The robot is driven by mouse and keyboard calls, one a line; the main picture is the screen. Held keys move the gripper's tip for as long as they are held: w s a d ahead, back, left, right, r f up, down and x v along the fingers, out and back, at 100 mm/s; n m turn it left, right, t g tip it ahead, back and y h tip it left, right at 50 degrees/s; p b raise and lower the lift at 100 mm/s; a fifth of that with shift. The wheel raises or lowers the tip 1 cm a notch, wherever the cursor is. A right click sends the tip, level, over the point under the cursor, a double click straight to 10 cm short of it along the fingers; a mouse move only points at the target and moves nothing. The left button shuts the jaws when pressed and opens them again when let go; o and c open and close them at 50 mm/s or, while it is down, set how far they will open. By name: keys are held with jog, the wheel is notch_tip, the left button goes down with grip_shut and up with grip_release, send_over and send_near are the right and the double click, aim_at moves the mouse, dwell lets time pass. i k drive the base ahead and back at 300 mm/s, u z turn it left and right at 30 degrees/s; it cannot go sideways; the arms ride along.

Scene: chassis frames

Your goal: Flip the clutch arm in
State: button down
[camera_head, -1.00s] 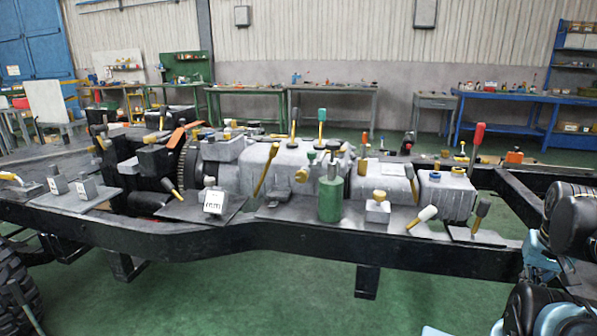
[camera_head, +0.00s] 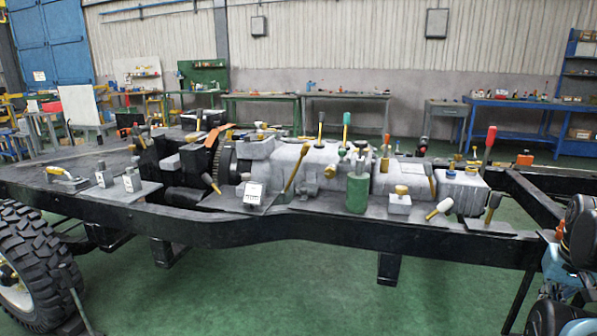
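A grey gearbox assembly (camera_head: 312,160) lies along a black chassis frame (camera_head: 270,229). A toothed flywheel (camera_head: 226,163) stands at its left end. A short yellow-tipped lever (camera_head: 211,183) leans beside the flywheel. A longer yellow lever (camera_head: 292,174) leans against the near side of the gearbox. No label shows, so I cannot tell which lever is the clutch arm. Black and teal links of my arm show at the right edge, apart from the levers. My gripper's fingers cannot be made out in this view.
A green cylinder (camera_head: 357,193) and a white-knobbed lever (camera_head: 439,209) stand along the near side. A red-knobbed lever (camera_head: 490,139) rises at the right end. A tyre (camera_head: 36,258) is at lower left. The green floor in front is mostly clear.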

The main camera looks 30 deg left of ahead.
aim_at(306, 147)
jog(key=z, duration=2.05)
jog(key=i, duration=0.5)
jog(key=u, duration=4)
jog(key=i, duration=0.15)
jog(key=u, duration=0.05)
